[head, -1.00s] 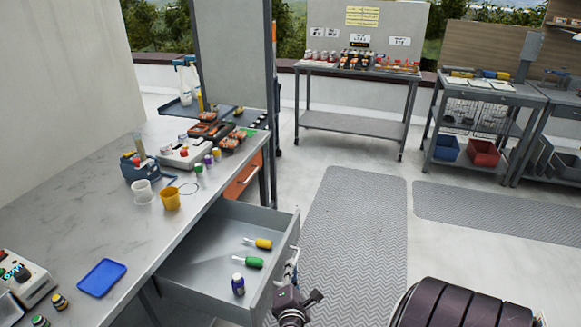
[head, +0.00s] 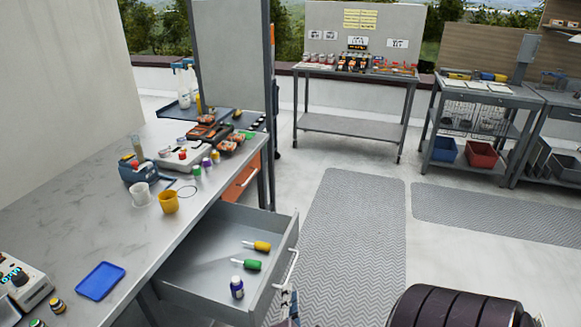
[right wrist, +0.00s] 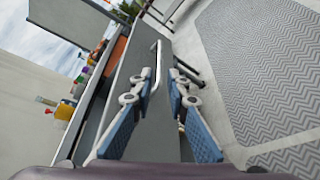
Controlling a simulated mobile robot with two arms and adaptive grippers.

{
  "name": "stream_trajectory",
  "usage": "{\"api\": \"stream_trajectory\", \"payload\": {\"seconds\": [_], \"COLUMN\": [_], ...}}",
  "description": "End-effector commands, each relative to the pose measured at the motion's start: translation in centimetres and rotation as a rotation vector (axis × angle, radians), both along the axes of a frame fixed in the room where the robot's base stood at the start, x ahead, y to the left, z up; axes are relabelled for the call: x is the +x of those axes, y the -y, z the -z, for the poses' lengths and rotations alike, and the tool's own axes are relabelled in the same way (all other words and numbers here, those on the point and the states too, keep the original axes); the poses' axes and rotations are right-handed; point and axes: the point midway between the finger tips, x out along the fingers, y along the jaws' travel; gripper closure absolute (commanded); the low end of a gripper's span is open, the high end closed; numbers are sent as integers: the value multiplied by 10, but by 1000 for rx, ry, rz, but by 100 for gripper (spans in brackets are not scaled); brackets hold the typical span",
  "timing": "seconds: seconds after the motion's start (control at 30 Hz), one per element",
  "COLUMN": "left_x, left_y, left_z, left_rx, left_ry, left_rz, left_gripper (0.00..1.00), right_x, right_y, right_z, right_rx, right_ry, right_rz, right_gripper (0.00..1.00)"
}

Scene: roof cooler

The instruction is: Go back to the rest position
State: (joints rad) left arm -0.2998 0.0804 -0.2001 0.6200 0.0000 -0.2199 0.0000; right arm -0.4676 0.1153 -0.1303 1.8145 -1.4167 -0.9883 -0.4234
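My right gripper (head: 288,306) shows only in part at the bottom edge of the head view, by the drawer front. In the right wrist view, its blue-padded fingers (right wrist: 158,88) are apart with nothing held between them. My left gripper is out of view.
The workbench (head: 75,215) holds a blue tray (head: 100,281), a white mug (head: 140,194), a yellow cup (head: 168,202) and small bottles. The open drawer juts into the aisle. Far tables (head: 350,125) stand behind.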

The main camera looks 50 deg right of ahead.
Motion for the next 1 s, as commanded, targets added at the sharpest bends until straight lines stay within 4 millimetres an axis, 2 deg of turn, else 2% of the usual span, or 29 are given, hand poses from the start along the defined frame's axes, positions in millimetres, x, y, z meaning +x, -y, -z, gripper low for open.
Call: {"api": "stream_trajectory", "payload": {"seconds": [0.2,0.83,0.93,0.97,1.0], "left_x": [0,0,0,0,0], "left_y": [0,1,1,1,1], "left_z": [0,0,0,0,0], "left_rx": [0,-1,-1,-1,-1], "left_ry": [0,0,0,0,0], "left_rz": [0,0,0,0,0], "left_gripper": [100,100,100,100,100], "right_x": [-12,-12,-13,-14,-16], "right_y": [-14,-15,-18,-20,-24], "right_z": [-4,-2,17,27,46], "right_rx": [1,4,41,63,101], "right_ry": [1,-2,-24,-36,-57], "right_rz": [0,-1,-9,-12,-18], "right_gripper": [85,85,85,85,85]}}
